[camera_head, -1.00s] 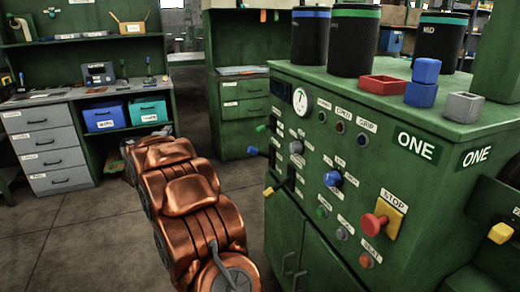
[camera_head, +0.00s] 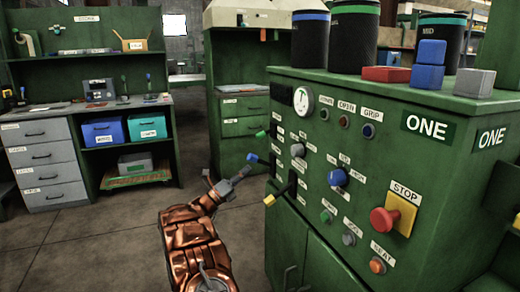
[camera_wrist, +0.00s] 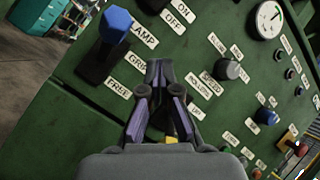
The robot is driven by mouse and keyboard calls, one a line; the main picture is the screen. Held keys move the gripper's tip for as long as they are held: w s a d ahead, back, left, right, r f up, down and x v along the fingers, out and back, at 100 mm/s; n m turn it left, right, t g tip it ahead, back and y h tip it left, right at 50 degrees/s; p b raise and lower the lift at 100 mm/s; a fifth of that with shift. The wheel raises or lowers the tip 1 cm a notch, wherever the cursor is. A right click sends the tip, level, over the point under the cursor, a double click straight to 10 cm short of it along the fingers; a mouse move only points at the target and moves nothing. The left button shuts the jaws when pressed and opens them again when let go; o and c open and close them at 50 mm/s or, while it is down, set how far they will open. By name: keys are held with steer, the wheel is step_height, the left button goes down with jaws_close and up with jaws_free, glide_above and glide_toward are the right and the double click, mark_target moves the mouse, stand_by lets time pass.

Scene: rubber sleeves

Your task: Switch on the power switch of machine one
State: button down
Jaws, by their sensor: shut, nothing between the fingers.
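Machine one (camera_head: 325,240) is a green cabinet marked ONE, with a control panel on its front. At the panel's left edge a green-tipped lever (camera_head: 261,134) sits above a blue-tipped lever (camera_head: 253,158) and a yellow-tipped lever (camera_head: 269,200). In the wrist view ON and OFF labels (camera_wrist: 178,12) show at the top edge, and the blue-tipped lever (camera_wrist: 116,24) stands beside CLAMP, GRIP and FREE labels. My gripper (camera_head: 246,171) is shut and empty, pointing at the panel just below the blue-tipped lever. In the wrist view my gripper (camera_wrist: 157,66) hides most of the yellow-tipped lever (camera_wrist: 171,140).
A grey knob (camera_head: 297,150), a blue knob (camera_head: 335,177) and a red STOP button (camera_head: 383,220) stick out of the panel. Canisters and blocks stand on top. A workbench (camera_head: 90,105) stands at the left, with open floor before it.

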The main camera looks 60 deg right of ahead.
mark_target(266, 134)
steer(key=d+r+b, duration=0.1)
steer(key=d+r, duration=0.6)
steer(key=d, duration=0.1)
steer(key=shift+s+d+r, duration=0.2)
steer(key=shift+d+r, duration=0.05)
steer(key=shift+d, duration=0.15)
stand_by(0.5)
